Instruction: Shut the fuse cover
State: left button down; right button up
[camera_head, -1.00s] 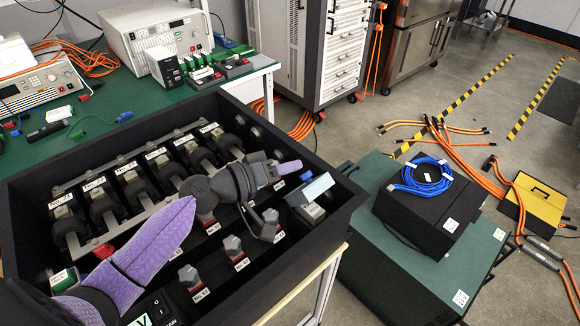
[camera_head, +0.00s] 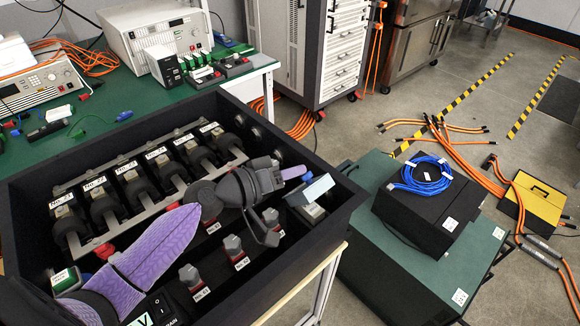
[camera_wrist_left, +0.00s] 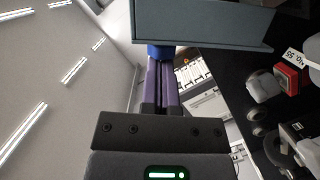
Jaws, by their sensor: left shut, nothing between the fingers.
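The fuse cover (camera_head: 318,187) is a pale grey-blue lid standing raised and tilted over a small fuse holder (camera_head: 311,212) at the right end of the black box. In the left wrist view the cover (camera_wrist_left: 200,25) fills the top as a wide grey-blue panel, with a blue piece at its lower left. My left gripper (camera_head: 301,172) is shut and empty, its purple fingertips right beside the cover's upper left. In the left wrist view its fingertips (camera_wrist_left: 160,62) end just below the blue piece; I cannot tell whether they touch. My right gripper is not in view.
The black box (camera_head: 330,222) holds a row of labelled black fuse units (camera_head: 130,184) and several grey knobs (camera_head: 233,246) beneath my left arm. Its raised right wall is close to the cover. A green bench (camera_head: 120,105) with instruments stands behind.

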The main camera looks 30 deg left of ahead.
aim_at(306, 203)
pick_arm(q)
jog(key=shift+d, duration=0.1)
jog(key=shift+s+d+m+p, duration=0.25)
jog(key=shift+d+m+p, duration=0.25)
jog(key=shift+m, duration=0.2)
jog(key=m, duration=0.1)
jog(key=d+m+y+p, duration=0.1)
jog(key=m, duration=0.1)
jog(key=shift+s+d+f+y+p, duration=0.25)
jog(key=shift+s+f+y+p, duration=0.05)
jog(key=shift+f+y+p, duration=0.1)
jog(key=shift+s+d+f+m+y+p, duration=0.2)
jog(key=shift+d+f+m+p, duration=0.15)
jog(key=shift+m, duration=0.25)
jog(key=shift+s+d+f+m+y+p, duration=0.1)
jog(key=shift+d+f+m+y+p, duration=0.1)
jog(key=shift+d+f+m, duration=0.3)
jog(key=shift+s+d+f, duration=0.1)
jog(key=shift+d+f, duration=0.05)
jog(key=shift+f, duration=0.15)
